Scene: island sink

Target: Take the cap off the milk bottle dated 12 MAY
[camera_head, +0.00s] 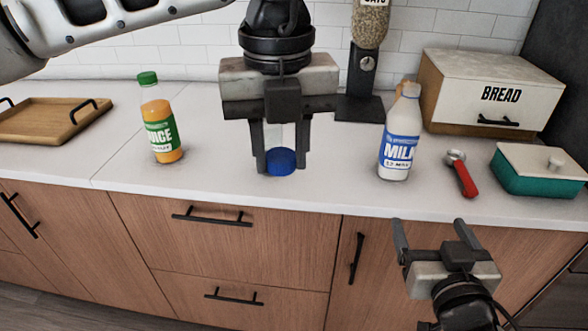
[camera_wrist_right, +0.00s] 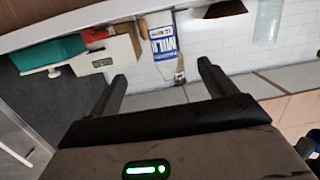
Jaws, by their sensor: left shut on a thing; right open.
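The milk bottle (camera_head: 402,135) stands upright on the counter, right of centre, with a blue and white MILK label. Its small date line appears to read 12 MAY. The top of its neck looks tan; I cannot tell whether that is a cap or the rim. In the right wrist view the bottle (camera_wrist_right: 163,42) appears upside down. My left gripper (camera_head: 281,165) points down and is shut on a blue cap (camera_head: 281,162), low over or touching the counter, left of the milk and apart from it. My right gripper (camera_head: 427,222) is open and empty, in front of the counter edge.
A juice bottle (camera_head: 160,125) with a green cap stands left. Behind is a grain dispenser (camera_head: 362,75). Right are a bread box (camera_head: 493,92), a red-handled scoop (camera_head: 463,177) and a teal lidded dish (camera_head: 535,182). A wooden tray (camera_head: 45,128) lies far left.

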